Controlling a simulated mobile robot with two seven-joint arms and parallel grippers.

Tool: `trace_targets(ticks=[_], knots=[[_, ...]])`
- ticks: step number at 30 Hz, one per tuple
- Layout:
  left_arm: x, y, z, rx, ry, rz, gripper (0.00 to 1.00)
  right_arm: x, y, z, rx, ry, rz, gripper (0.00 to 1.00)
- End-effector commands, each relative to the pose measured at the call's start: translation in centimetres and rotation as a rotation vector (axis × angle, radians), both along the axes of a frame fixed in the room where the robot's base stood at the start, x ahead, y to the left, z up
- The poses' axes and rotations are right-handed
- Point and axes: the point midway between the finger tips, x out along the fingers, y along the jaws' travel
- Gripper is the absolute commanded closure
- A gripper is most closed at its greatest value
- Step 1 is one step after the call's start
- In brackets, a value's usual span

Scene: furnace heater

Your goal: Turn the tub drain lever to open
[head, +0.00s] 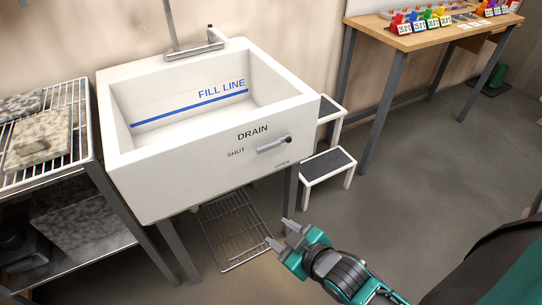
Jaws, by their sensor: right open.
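The white tub (150,185) stands at the upper left on grey legs, with a blue fill line inside it. The drain lever (270,146) is a grey bar with a dark knob at its right end, on the tub's front face under the word DRAIN. It lies close to level, its right end tilted slightly up, between the SHUT label at left and the OPEN label at lower right. My right gripper (278,232) is open and empty, below the lever and in front of the tub, apart from both. My left gripper is not in view.
A wire shelf rack (92,150) with stone-like blocks stands left of the tub. A wire rack (235,230) lies low under the tub. A step stool (328,165) stands right of it. A wooden table (435,38) with coloured items is at the back right. The floor between is clear.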

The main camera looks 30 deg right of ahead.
Motion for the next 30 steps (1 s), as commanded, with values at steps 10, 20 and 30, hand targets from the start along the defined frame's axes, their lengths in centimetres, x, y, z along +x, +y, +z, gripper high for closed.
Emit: trace_targets(ticks=[10,20,30], knots=[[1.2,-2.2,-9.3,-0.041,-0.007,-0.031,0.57,8.2,-7.0,-0.7,-0.805,-0.394,0.172,0.53],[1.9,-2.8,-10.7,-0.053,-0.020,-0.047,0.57,10.4,-9.2,1.6,-1.176,-0.515,0.197,0.53],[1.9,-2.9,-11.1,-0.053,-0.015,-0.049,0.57,14.5,-9.2,1.8,-1.181,-0.518,0.196,0.53]])
